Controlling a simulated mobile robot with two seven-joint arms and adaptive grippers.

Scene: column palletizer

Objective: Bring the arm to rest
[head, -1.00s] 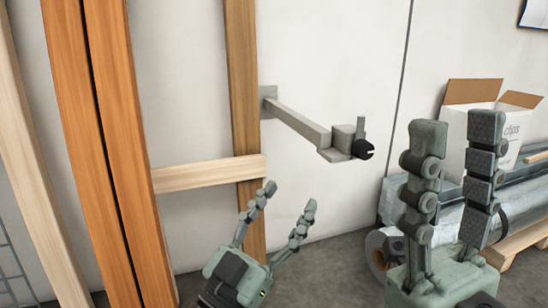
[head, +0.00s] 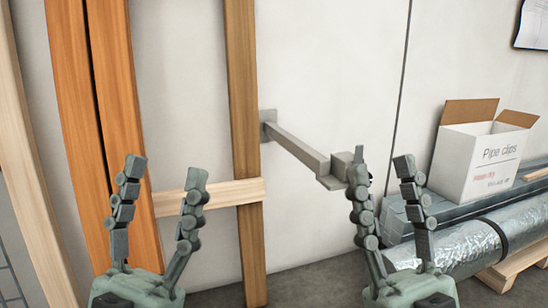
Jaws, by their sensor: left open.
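My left gripper (head: 160,180) stands upright at the lower left of the head view, fingers apart and empty, in front of the wooden frame. My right gripper (head: 383,180) stands upright right of centre. Its fingers are apart with nothing seen between them. Its left finger overlaps the end of the grey wall bracket (head: 295,145) in the picture; I cannot tell whether they touch.
Orange planks (head: 68,120) lean at the left, with a wooden post (head: 243,80) and crosspiece (head: 225,195) beside them. At the right, an open cardboard box (head: 470,160) labelled "Pipe clips" sits near wrapped silver pipes (head: 470,248) on a pallet (head: 515,265). Grey floor shows between.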

